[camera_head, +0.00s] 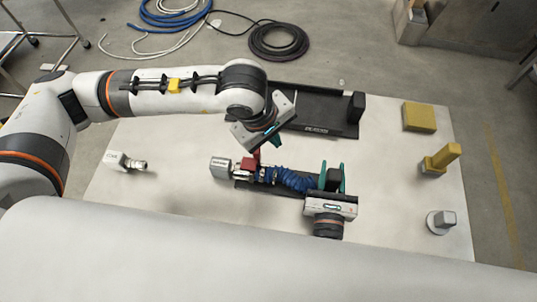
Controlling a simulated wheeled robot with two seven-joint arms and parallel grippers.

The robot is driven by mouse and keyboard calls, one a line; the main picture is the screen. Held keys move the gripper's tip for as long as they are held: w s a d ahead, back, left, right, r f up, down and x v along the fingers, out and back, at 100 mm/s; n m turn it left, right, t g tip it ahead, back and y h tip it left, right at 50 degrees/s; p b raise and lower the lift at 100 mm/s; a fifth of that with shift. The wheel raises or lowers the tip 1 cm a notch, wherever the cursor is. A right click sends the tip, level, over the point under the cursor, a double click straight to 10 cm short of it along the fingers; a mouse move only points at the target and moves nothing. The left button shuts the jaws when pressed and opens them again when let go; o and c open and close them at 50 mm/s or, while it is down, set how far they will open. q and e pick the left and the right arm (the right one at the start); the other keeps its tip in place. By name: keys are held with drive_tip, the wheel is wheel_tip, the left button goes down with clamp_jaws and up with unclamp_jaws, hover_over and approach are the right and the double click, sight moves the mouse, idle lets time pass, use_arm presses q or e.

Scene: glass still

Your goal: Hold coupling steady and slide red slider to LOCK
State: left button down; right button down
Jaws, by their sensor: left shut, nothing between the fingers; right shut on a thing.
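The coupling lies across the middle of the table: a grey block (221,168) on the left, a red slider (248,164) beside it, and a blue ribbed hose (290,179) running right. My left gripper (256,151) is shut and empty just above the red slider; its fingertips are small here, and I cannot tell whether they touch it. My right gripper (333,177) is shut on a black piece at the right end of the hose, its teal fingers on either side. The slider's markings are too small to read.
A black tray (315,112) lies at the back of the white table (180,205). A white fitting with a metal end (125,162) is at left. Yellow blocks (419,117) and a grey knob on a round base (441,221) stand at right. The front left is clear.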

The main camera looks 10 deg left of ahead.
drive_tip(key=shift+s+f, duration=0.1)
drive_tip(key=shift+f, duration=0.15)
drive_tip(key=c, duration=1)
unclamp_jaws()
drive_tip(key=shift+r, duration=0.15)
drive_tip(key=shift+o, duration=0.2)
drive_tip(key=o, duration=1)
drive_tip(key=shift+c, duration=0.2)
drive_tip(key=shift+r, duration=0.2)
drive_tip(key=shift+r+p, duration=1.2)
drive_tip(key=shift+r, duration=0.2)
